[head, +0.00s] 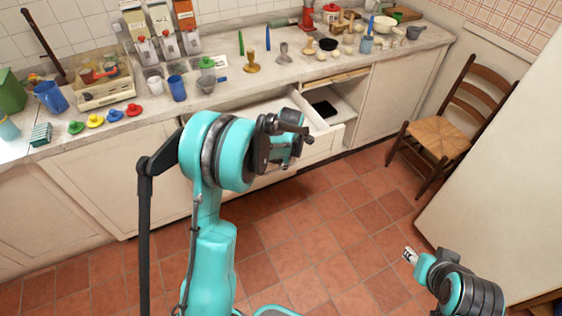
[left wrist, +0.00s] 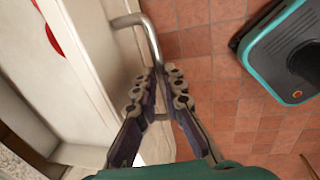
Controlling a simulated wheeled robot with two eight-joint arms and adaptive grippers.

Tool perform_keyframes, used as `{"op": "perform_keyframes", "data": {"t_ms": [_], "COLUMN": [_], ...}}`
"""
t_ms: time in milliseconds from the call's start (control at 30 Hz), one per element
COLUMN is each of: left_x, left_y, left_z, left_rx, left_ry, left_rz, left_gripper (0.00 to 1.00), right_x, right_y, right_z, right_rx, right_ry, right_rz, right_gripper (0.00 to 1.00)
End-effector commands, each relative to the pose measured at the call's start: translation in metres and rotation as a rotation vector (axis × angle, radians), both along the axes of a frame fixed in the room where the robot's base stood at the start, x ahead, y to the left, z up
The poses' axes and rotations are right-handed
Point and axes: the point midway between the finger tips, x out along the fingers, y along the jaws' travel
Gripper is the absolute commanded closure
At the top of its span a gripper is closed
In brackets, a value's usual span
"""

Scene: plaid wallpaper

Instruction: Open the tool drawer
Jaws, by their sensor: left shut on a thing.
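The tool drawer (head: 318,118) is a white drawer under the counter, pulled partly out, with its inside showing in the head view. Its front panel also shows in the left wrist view (left wrist: 100,50), with a bent metal handle (left wrist: 152,38) on it. My left gripper (left wrist: 161,92) is shut on that handle, with a finger on each side of the bar. In the head view my left gripper (head: 290,128) is in front of the drawer and hides the handle and part of the front. My right gripper (head: 409,255) is low over the floor, well apart from the drawer; its fingers are too small to judge.
The counter (head: 225,95) holds many cups, utensils and bowls. A dark object (head: 323,109) lies in the opening beside the drawer. A wooden chair (head: 447,130) stands at the right. The tiled floor (head: 325,215) before the drawer is clear.

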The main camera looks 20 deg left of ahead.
Motion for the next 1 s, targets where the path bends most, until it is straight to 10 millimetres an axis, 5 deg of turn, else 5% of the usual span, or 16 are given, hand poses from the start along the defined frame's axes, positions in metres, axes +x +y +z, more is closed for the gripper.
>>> {"op": "perform_keyframes", "data": {"t_ms": [233, 333, 733, 1000], "left_x": [0.0, 0.0, 0.0, -0.007], "left_y": [0.0, 0.0, -0.001, -0.009], "left_z": [0.0, 0.0, 0.007, 0.06], "left_rx": [-0.001, -0.001, -0.001, -0.001], "left_ry": [-0.001, -0.001, -0.001, -0.001], "left_rz": [0.0, 0.0, 0.0, -0.001], "left_gripper": [1.0, 0.69, 0.69, 0.69], "right_x": [0.0, 0.0, 0.0, 0.0], "right_y": [0.0, 0.0, 0.0, 0.0], "right_z": [0.0, 0.0, 0.0, 0.0], "right_rx": [0.0, 0.0, 0.0, 0.0], "right_ry": [0.0, 0.0, 0.0, 0.0], "right_rz": [0.0, 0.0, 0.0, 0.0], "right_gripper": [0.6, 0.6, 0.6, 0.6]}}
